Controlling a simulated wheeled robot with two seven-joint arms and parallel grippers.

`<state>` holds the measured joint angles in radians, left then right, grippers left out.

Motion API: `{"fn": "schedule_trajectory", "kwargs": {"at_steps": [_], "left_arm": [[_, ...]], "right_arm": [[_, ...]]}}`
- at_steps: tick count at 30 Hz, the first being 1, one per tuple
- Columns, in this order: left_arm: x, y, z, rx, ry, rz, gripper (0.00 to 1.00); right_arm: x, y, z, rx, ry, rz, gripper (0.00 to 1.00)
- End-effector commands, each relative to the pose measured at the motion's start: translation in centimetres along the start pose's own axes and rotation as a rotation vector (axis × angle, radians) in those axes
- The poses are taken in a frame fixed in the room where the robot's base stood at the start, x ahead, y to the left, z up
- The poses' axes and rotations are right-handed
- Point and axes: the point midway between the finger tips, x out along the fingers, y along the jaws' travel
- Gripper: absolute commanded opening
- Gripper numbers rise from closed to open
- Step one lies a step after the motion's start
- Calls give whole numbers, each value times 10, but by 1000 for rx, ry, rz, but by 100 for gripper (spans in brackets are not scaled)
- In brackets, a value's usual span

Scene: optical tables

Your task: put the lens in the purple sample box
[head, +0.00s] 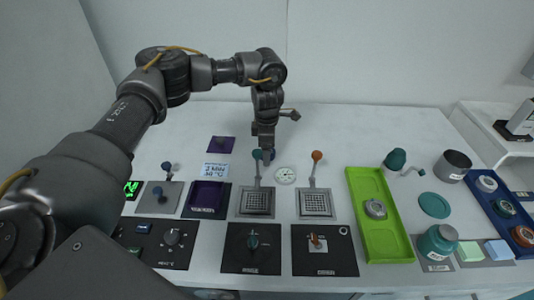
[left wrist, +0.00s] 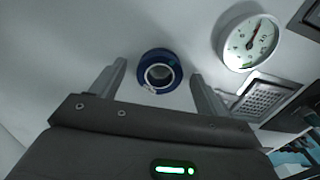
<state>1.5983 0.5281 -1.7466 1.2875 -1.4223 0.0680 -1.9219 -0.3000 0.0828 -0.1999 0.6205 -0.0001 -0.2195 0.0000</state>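A blue-rimmed round lens (left wrist: 160,70) lies on the white table in the left wrist view. In the head view it shows only as a bit of blue (head: 273,155) beside my gripper. My left gripper (left wrist: 159,67) is open, pointing down, with one finger on each side of the lens in the picture. I cannot tell whether the fingertips are level with it. The purple sample box (head: 207,195) stands open at the front left of the gripper and looks empty. A flat purple square (head: 220,145), perhaps its lid, lies behind it. My right gripper is not in view.
A white dial gauge (head: 286,175) lies right of the gripper. Two gridded plates (head: 256,203) with upright levers stand in front. A green tray (head: 362,235) holds a round metal piece. Jars and a blue rack (head: 505,225) are at right. The table's back is clear.

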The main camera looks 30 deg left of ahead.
Motion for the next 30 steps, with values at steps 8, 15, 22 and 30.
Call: {"fn": "schedule_trajectory", "kwargs": {"at_steps": [8,15,22,30], "left_arm": [[0,0,0,0,0,0,38],[-1,0,0,0,0,0,22],[-18,1,0,0,-2,3,22],[-73,1,1,1,-2,5,22]], "right_arm": [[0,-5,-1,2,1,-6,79],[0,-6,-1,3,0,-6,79],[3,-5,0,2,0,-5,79],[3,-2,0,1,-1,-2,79]]}}
